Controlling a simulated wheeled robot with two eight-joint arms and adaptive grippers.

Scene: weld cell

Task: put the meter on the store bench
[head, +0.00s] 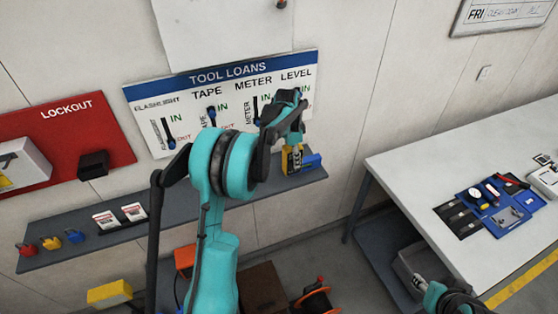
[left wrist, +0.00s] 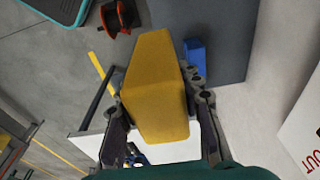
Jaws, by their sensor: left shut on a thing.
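The yellow meter (head: 288,162) is between the fingers of my left gripper (head: 295,154), by the right end of the wall shelf. In the left wrist view the yellow body of the meter (left wrist: 156,88) fills the space between both fingers (left wrist: 160,100), and the gripper is shut on it. Whether the meter touches the shelf is unclear. The white-topped bench (head: 405,168) stands at the right, apart from the meter. My right gripper (head: 419,283) shows small at the lower right, beside the bench's front; its jaws are not clear.
The grey shelf (head: 170,220) carries a blue thing (head: 312,162) close to the meter, cards and padlocks. The TOOL LOANS board (head: 228,88) hangs above. A blue tool tray (head: 510,220) lies on the bench; the bench's left part is bare. An orange reel (head: 316,302) stands on the floor.

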